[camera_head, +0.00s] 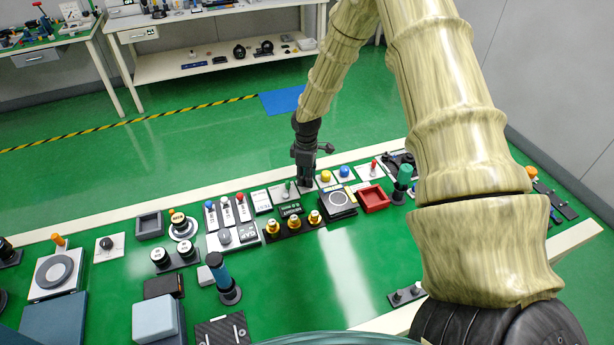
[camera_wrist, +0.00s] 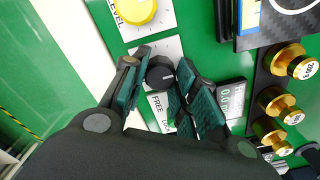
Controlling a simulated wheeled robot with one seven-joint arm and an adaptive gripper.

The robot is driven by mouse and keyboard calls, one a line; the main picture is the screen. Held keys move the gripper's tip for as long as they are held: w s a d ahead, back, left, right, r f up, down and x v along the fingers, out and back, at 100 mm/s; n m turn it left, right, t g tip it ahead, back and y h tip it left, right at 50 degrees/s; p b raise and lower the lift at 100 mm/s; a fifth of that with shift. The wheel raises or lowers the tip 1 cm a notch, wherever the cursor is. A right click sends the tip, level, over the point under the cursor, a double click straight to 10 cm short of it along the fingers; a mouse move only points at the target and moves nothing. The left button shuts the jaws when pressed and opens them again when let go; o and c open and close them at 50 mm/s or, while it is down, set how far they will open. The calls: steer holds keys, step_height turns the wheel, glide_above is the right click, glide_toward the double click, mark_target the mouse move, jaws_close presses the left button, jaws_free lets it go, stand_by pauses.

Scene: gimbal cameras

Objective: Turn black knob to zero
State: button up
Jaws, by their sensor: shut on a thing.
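In the wrist view, a small black knob (camera_wrist: 160,73) stands on a white plate (camera_wrist: 170,47). My gripper (camera_wrist: 160,82) is shut on this knob, with dark green finger pads on both sides of it. The knob's pointer and most of its scale are hidden by the fingers, so I cannot tell its setting. In the head view, my gripper (camera_head: 306,182) reaches down to the back row of the green table, and the knob is hidden behind it.
A yellow knob (camera_wrist: 135,8) on a LEVEL plate is close beside the gripper. A red tray (camera_head: 373,198) lies to the right. Another black knob (camera_head: 105,243) stands far left.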

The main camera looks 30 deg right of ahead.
steer(key=shift+w+r, duration=0.2)
steer(key=shift+w, duration=0.05)
steer(key=o, duration=1)
steer(key=shift+s+f, duration=0.1)
step_height(320, 180, up, 12)
steer(key=shift+f, duration=0.1)
